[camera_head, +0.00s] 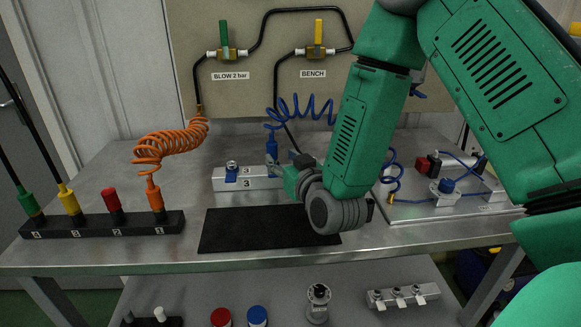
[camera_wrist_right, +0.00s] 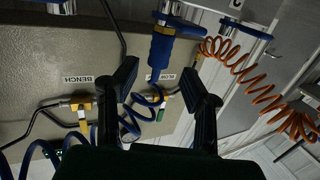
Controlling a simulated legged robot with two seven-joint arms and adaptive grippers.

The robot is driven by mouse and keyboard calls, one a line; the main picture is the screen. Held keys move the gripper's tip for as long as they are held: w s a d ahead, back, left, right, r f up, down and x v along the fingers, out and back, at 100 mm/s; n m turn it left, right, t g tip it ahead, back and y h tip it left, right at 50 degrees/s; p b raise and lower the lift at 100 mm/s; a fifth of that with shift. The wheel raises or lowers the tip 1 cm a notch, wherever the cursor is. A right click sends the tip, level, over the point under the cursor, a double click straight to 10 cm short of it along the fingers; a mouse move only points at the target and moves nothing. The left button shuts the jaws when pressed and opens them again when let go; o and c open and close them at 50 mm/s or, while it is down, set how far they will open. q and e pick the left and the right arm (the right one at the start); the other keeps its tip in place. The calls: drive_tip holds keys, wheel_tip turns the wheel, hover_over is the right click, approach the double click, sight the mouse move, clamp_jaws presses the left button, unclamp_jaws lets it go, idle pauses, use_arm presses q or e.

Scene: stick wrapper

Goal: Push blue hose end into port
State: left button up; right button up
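The blue hose end (camera_head: 271,147) stands upright beside the right part of a metal block marked 3 (camera_head: 262,184). A blue coiled hose (camera_head: 300,108) runs from it towards the back panel. A port with a blue collar (camera_head: 231,170) sits on the block's left part. My right gripper (camera_head: 296,176) is low near the block's right end, its fingers mostly hidden there. In the right wrist view my right gripper (camera_wrist_right: 166,88) is open, with the blue hose end (camera_wrist_right: 161,48) between and beyond its spread fingers. I cannot tell whether they touch it. My left gripper is not in view.
A black mat (camera_head: 240,232) lies in front of the block. A rack (camera_head: 100,226) with coloured hose ends stands left, with an orange coiled hose (camera_head: 170,143) above. A plate with blue-hosed fittings (camera_head: 430,208) is right. A lower shelf (camera_head: 270,290) holds loose parts.

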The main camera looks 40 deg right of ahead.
drive_tip(key=v, duration=0.5)
drive_tip(key=shift+f, duration=0.1)
idle(0.7)
